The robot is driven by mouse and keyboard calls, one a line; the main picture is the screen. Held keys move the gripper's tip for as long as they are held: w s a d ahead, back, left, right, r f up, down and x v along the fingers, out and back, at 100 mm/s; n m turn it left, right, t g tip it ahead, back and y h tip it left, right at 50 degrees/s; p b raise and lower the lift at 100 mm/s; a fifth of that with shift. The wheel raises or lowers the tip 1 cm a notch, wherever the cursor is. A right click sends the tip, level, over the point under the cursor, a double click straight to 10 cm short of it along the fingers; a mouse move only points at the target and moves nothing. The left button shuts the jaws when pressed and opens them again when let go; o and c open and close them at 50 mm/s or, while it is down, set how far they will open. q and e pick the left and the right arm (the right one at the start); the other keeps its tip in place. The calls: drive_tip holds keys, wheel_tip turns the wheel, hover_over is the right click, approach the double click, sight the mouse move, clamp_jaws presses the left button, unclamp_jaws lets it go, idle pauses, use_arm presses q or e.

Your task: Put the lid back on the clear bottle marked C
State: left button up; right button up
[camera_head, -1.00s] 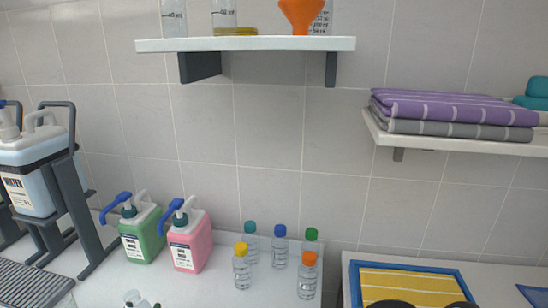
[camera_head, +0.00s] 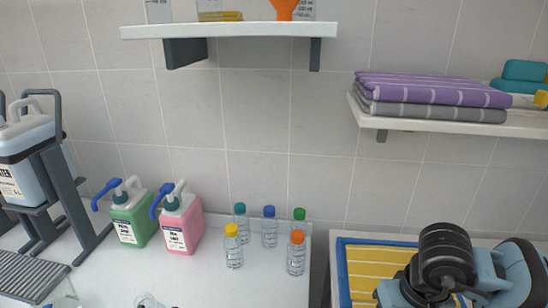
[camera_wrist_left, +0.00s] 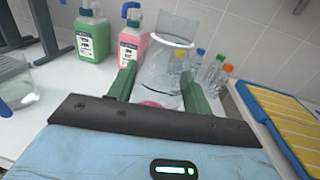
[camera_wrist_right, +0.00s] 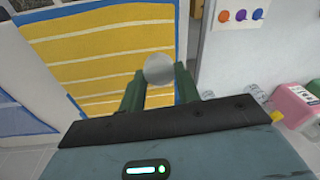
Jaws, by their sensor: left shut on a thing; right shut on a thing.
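In the left wrist view my left gripper (camera_wrist_left: 158,90) is shut on a clear vessel (camera_wrist_left: 168,62) with a wide round rim. It is see-through and a pink patch shows low between the fingers. I cannot read a letter C on it. In the right wrist view my right gripper (camera_wrist_right: 160,80) is shut on a small round grey piece (camera_wrist_right: 159,68), which looks like a lid. It is apart from the vessel. In the head view a clear rounded top (camera_head: 148,301) shows at the bottom edge, mostly cut off. Neither gripper's fingers show there.
Small bottles with coloured caps (camera_head: 233,248) stand at the worktop's right end. Green (camera_head: 133,222) and pink (camera_head: 181,226) pump jugs stand left of them. A clear flask (camera_head: 65,296) is at lower left. A blue-edged yellow striped towel (camera_head: 367,270) lies at right. A shelf (camera_head: 250,29) hangs above.

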use_arm(q)
drive_tip(key=shift+w+d, duration=0.1)
idle(0.4)
drive_tip(key=w+d+m+g+h, duration=0.2)
drive_tip(key=w+d+m+h, duration=0.1)
drive_tip(key=d, duration=0.4)
drive_tip(key=w+d+m+g+h, duration=0.2)
drive_tip(key=d+m+h, duration=0.3)
drive_tip(key=d+h, duration=0.3)
drive_tip(key=shift+w+d+r+h, duration=0.3)
drive_tip(key=shift+w+r, duration=0.15)
use_arm(e)
drive_tip(key=w+a+r+n, duration=0.2)
drive_tip(key=a+r, duration=0.3)
drive_tip(key=a, duration=0.4)
drive_tip(key=w+a+r+n, duration=0.2)
drive_tip(key=a+r, duration=0.4)
drive_tip(key=a, duration=0.3)
drive_tip(key=w+a+r+n+g+h, duration=0.1)
drive_tip(key=w+a+r+n, duration=0.1)
drive_tip(key=a+r, duration=0.4)
drive_tip(key=a, duration=0.3)
drive_tip(key=shift+w+a+n, duration=0.15)
drive_tip(key=shift+n, duration=0.15)
drive_tip(key=shift+f, duration=0.15)
drive_tip(key=shift+f, duration=1.95)
